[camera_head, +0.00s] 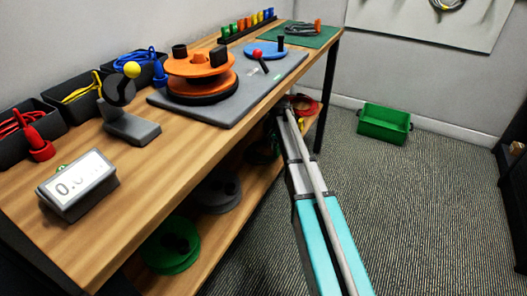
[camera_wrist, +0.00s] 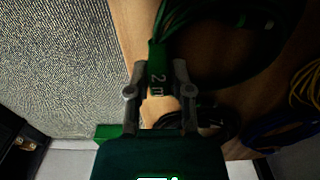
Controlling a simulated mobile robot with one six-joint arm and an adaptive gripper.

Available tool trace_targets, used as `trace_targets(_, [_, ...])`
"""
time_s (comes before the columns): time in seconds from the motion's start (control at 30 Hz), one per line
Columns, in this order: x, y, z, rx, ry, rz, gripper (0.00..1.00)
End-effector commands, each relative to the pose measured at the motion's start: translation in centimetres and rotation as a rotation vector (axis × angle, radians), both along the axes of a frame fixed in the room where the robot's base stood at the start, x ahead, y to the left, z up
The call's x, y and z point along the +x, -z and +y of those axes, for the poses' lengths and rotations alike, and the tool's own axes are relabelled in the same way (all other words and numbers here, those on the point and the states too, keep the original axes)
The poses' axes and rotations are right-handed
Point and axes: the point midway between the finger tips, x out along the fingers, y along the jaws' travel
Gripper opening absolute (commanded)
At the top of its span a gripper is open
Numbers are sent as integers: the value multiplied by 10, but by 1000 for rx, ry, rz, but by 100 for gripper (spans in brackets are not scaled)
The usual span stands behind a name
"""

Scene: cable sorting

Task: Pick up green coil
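The green coil (camera_wrist: 215,45) shows in the wrist view as a loop of dark green cable on the wooden shelf. Its green tag (camera_wrist: 158,62) reads "2 m". My gripper (camera_wrist: 160,72) is open, with one finger on each side of the tag. The fingers seem slightly apart from the tag, though contact is hard to judge. In the head view my arm reaches to the lower shelf's far end, beside a red coil (camera_head: 308,106). The fingertips are hidden there, and I cannot make out the green coil clearly.
The tabletop (camera_head: 190,150) overhangs the lower shelf (camera_head: 215,225). A green spool (camera_head: 172,247) and a grey spool (camera_head: 220,192) lie on the shelf. Blue (camera_wrist: 275,130) and yellow (camera_wrist: 305,85) coils lie near the green one. A green bin (camera_head: 385,123) stands on the open floor.

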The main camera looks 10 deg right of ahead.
Motion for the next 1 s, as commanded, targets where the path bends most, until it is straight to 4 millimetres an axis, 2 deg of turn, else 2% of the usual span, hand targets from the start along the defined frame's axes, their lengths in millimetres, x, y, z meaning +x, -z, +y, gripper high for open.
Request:
trace_targets(0.03, [0,0,0,0,0,0,10])
trace_targets(0.1, [0,0,0,0,0,0,0])
trace_targets(0.63, [0,-2,0,0,0,0,0])
trace_targets(1.0, [0,-23,0,0,0,0,0])
